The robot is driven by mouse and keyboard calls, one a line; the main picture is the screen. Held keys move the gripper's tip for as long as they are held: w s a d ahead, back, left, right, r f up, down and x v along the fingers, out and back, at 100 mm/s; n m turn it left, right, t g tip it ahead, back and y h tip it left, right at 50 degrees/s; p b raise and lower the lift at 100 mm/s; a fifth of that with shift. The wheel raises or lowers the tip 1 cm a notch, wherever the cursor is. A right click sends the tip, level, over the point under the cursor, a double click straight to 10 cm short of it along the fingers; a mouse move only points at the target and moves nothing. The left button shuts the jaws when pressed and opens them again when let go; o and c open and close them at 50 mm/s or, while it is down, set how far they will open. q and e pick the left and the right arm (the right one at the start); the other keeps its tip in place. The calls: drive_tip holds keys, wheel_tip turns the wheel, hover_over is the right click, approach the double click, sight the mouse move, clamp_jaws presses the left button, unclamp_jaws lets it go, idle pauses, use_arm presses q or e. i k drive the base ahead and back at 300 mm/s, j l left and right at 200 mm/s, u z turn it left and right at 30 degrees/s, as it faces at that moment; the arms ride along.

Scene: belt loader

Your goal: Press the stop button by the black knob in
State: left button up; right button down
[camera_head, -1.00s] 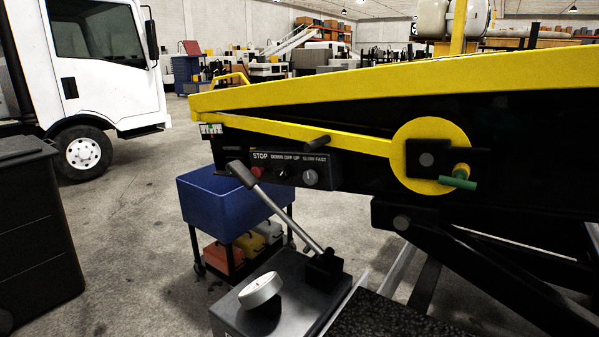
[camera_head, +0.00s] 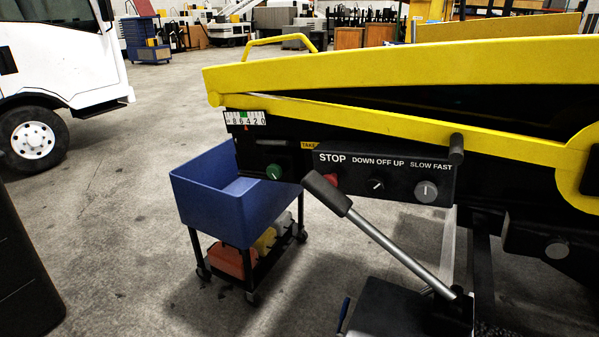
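The red stop button (camera_head: 332,180) sits under the word STOP at the left of a black control panel (camera_head: 400,172) on the belt loader's side. The black grip of a lever (camera_head: 326,193) stands in front of it and hides its lower left part. Right of the button is a small black knob (camera_head: 376,185) with a white mark, labelled DOWN OFF UP. Further right is a grey knob (camera_head: 426,191) labelled SLOW FAST. Neither of my grippers is in view. I cannot tell whether the button is pressed in.
A green knob (camera_head: 274,172) and a number scale (camera_head: 245,119) are left of the panel. A black peg (camera_head: 456,149) sticks out above its right end. A blue cart (camera_head: 207,197) stands left of the loader, and a white truck (camera_head: 68,50) further left. Bare floor lies between.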

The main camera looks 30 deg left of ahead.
sight(332, 178)
drive_tip(key=i+j, duration=0.1)
drive_tip(key=j, duration=0.6)
drive_tip(key=i+j, duration=0.1)
drive_tip(key=j, duration=1.25)
drive_tip(key=i+z, duration=0.05)
drive_tip(key=i, duration=0.05)
